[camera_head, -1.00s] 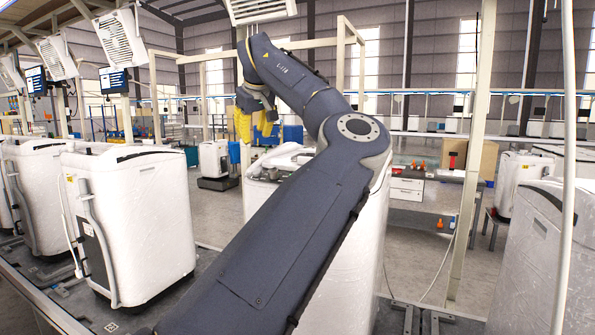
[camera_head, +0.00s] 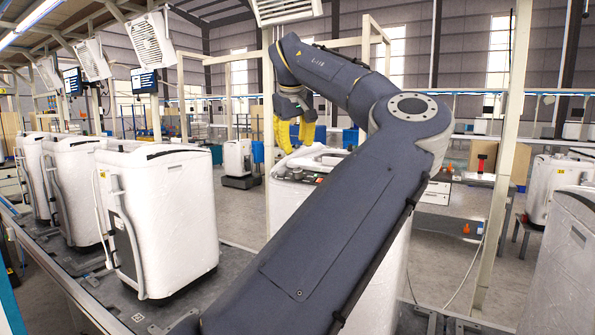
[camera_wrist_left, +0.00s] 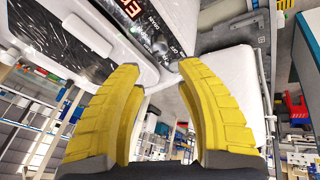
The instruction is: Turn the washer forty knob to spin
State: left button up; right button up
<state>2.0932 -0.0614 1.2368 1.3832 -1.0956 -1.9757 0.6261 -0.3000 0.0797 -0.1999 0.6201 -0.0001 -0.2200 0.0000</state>
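The white washer (camera_head: 285,205) stands behind my left arm, which hides much of its front. Its dark control panel (camera_head: 300,172) shows at the top edge, with small coloured spots. My left gripper (camera_head: 296,148) hangs above the panel, yellow fingers pointing down. Its fingers stand apart and empty in the left wrist view (camera_wrist_left: 158,72). Whether a fingertip touches the panel is unclear. My right gripper is out of view.
Several white washers (camera_head: 160,215) stand in a row on the conveyor (camera_head: 105,285) at the left. Another white washer (camera_head: 565,260) stands at the right edge. A pale post (camera_head: 505,140) rises right of my arm. Grey floor (camera_head: 450,260) is open behind.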

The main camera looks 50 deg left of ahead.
aim_at(297, 169)
pick_arm(q)
jog(key=x, duration=0.9)
jog(key=shift+w+a+f, duration=0.1)
jog(key=shift+w+f, duration=0.1)
jog(key=shift+f, duration=0.15)
jog(key=shift+c, duration=0.2)
grip_shut()
jog(key=shift+r, duration=0.1)
